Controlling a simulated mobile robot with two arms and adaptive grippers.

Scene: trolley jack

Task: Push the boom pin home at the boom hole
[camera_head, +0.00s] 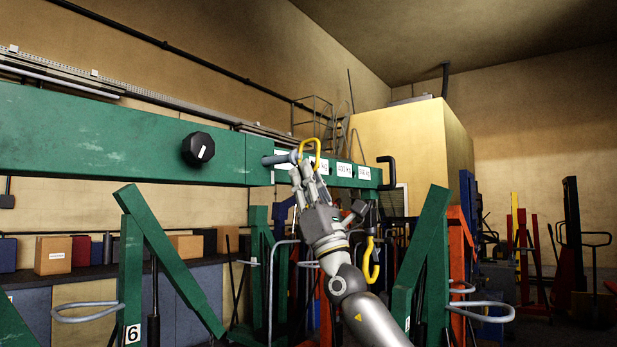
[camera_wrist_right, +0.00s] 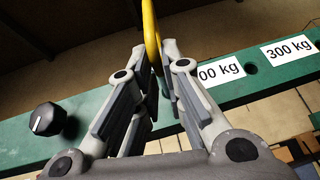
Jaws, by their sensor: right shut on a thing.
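The boom pin (camera_head: 281,158) is a grey shaft with a yellow loop handle (camera_head: 312,149). In the head view its shaft lies at the near face of the green boom (camera_head: 110,137), pointing left; how deep it sits in a hole cannot be told. My right gripper (camera_head: 302,172) is shut on the pin, just in front of the boom. In the right wrist view the yellow loop (camera_wrist_right: 151,35) rises between my fingers (camera_wrist_right: 158,75), and the shaft is hidden. A dark hole (camera_wrist_right: 250,68) shows in the boom between two weight labels. My left gripper is out of view.
A black knob (camera_head: 198,149) sticks out of the boom left of the pin. A yellow hook (camera_head: 372,262) hangs right of my forearm. Green legs (camera_head: 425,255) stand below on both sides. Boxes (camera_head: 53,255) line a shelf at the left.

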